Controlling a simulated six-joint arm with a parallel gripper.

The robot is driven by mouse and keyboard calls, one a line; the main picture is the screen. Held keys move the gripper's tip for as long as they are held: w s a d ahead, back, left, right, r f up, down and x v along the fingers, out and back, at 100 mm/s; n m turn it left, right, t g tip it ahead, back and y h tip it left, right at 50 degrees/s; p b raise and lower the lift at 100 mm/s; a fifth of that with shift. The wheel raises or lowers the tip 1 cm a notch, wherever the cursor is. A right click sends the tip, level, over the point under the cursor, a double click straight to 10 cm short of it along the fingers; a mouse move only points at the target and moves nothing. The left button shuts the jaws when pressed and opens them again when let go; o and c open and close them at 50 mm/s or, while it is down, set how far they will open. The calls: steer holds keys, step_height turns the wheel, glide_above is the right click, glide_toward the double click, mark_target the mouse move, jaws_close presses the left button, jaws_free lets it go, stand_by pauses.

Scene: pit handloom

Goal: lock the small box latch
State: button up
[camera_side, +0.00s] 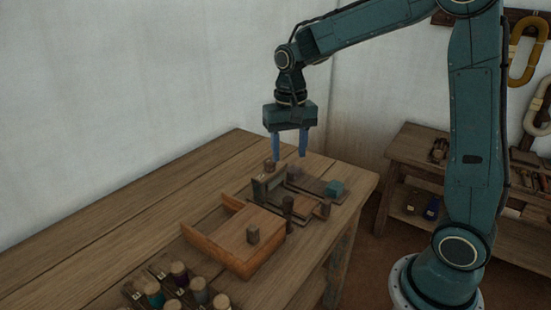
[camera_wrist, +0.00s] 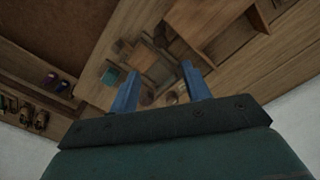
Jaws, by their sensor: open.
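My gripper (camera_side: 289,157) points down with its two blue fingers apart and nothing between them. It hangs above the far part of the workbench, over a small wooden assembly (camera_side: 297,207) of blocks, rails and upright posts.
Several thread spools (camera_side: 179,273) stand at the bench's near end. The bench (camera_side: 130,205) is clear along the wall on the left. A lower side table (camera_side: 405,143) with shelves holds small items at the right. Coiled yarn (camera_side: 523,55) hangs above it.

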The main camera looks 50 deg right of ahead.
mark_target(288, 198)
step_height(288, 198, down, 14)
steer(key=shift+r, duration=0.15)
stand_by(0.7)
steer(key=shift+c, duration=0.5)
steer(key=c, duration=0.9)
